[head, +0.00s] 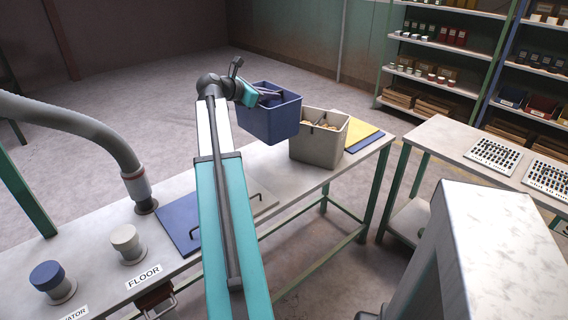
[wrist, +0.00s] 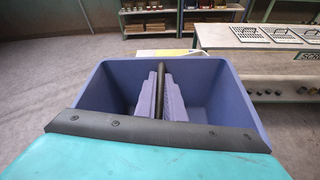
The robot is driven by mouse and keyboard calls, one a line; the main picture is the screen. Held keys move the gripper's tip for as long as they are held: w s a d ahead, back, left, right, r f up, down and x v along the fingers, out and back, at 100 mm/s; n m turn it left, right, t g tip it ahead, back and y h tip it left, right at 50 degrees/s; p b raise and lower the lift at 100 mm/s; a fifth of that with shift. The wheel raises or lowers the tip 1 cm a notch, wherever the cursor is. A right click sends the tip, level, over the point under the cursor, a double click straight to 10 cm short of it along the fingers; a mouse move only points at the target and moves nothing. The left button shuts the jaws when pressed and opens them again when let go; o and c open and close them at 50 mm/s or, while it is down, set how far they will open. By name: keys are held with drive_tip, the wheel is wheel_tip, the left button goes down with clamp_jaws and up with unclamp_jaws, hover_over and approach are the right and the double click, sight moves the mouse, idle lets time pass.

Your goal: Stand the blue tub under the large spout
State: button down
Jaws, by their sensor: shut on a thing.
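The blue tub (head: 268,125) hangs at the end of my arm, upright, at the table's back edge and left of a grey tub. My gripper (head: 268,97) reaches into its open top and is shut on it. In the wrist view the blue tub (wrist: 240,105) fills the middle, with a dark bar across its opening between two stepped bluish pieces. The inside that I can see looks empty; its floor is mostly hidden.
The grey tub (head: 304,150) with some tan contents stands on the table (head: 290,192), beside a yellow sheet (head: 362,133). A blue plate (head: 182,222) lies nearer, by a thick grey hose (head: 75,120) and two knobs. A second table (head: 440,140) with perforated trays stands right.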

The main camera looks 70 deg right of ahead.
drive_tip(key=f+b, duration=0.3)
drive_tip(key=f, duration=0.4)
drive_tip(key=shift+w+f, duration=0.1)
drive_tip(key=shift+w, duration=0.1)
drive_tip(key=shift+f, duration=3.25)
drive_tip(key=shift+f, duration=1.9)
drive_tip(key=c, duration=1.8)
unclamp_jaws()
drive_tip(key=shift+c, duration=0.2)
